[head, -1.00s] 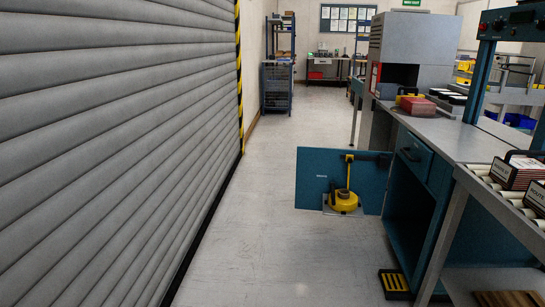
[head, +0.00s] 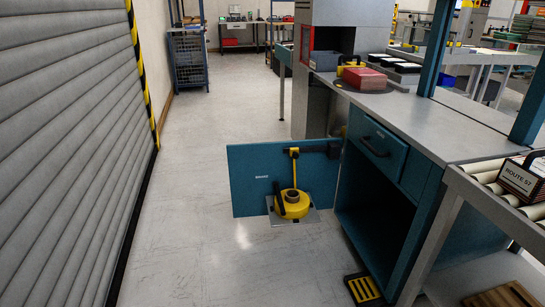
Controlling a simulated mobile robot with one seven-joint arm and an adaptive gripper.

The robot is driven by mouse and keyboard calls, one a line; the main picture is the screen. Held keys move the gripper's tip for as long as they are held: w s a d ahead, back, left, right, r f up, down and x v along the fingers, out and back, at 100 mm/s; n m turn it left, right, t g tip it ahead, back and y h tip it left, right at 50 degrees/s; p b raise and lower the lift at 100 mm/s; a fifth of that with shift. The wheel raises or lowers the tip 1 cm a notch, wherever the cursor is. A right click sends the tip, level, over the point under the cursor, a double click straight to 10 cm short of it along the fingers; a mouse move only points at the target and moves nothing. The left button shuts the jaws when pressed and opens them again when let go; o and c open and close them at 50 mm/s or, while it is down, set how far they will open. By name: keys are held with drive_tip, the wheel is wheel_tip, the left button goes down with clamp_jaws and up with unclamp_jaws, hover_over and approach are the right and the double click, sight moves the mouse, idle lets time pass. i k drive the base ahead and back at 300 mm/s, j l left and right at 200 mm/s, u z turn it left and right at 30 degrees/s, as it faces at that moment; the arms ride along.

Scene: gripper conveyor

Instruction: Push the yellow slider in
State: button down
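I cannot tell for certain which part is the yellow slider. A round yellow device (head: 293,206) with a black handle sits low in front of an open teal cabinet door (head: 248,185), on a grey plate (head: 312,217). A thin yellow upright bar (head: 295,168) rises above it against the door, with a yellow crosspiece at its top. A dark bracket (head: 320,147) is at the door's upper right. My gripper is not in view.
The teal bench (head: 400,165) with an open cabinet and drawer stands right. A black-and-yellow floor piece (head: 362,288) lies before it. A roller conveyor (head: 490,172) is at right. A grey shutter (head: 60,150) lines the left; the floor aisle between is clear.

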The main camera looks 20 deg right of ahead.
sight(294, 151)
drive_tip(key=i+u, duration=0.15)
drive_tip(key=u, duration=10.8)
drive_tip(key=i+u, duration=0.25)
